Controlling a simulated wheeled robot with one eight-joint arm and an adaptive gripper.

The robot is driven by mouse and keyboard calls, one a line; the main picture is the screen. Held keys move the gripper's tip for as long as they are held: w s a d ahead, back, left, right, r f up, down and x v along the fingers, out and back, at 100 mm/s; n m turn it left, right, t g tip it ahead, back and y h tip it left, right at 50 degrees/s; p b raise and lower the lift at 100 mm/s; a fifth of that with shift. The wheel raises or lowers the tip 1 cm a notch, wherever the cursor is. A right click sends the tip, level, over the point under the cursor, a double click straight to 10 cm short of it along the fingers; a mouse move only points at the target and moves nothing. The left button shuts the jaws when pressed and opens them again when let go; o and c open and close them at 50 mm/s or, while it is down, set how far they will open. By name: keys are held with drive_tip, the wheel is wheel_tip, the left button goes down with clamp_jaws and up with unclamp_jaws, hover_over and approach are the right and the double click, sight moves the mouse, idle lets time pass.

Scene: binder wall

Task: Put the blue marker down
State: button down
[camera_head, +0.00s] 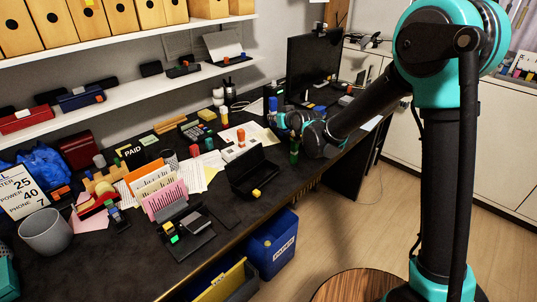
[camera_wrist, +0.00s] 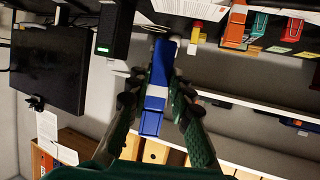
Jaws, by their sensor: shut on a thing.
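The blue marker (camera_wrist: 153,118) shows in the wrist view as a long blue stick with a pale band, between the two green and black fingers of my gripper (camera_wrist: 158,85). My gripper is shut on it. In the head view my gripper (camera_head: 281,119) is over the back right part of the black desk (camera_head: 70,268), left of the arm's wrist. The blue marker (camera_head: 273,104) shows there as a small blue upright shape at the gripper's tip. I cannot tell how far it is above the desk top.
A monitor (camera_head: 312,65) stands behind the gripper. Papers and small items crowd the desk. Shelves with binders (camera_head: 95,20) run above.

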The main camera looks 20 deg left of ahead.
wheel_tip(320, 180, down, 16)
drive_tip(key=shift+r, duration=0.15)
idle(0.4)
drive_tip(key=c, duration=1.4)
unclamp_jaws()
drive_tip(key=shift+o, duration=0.2)
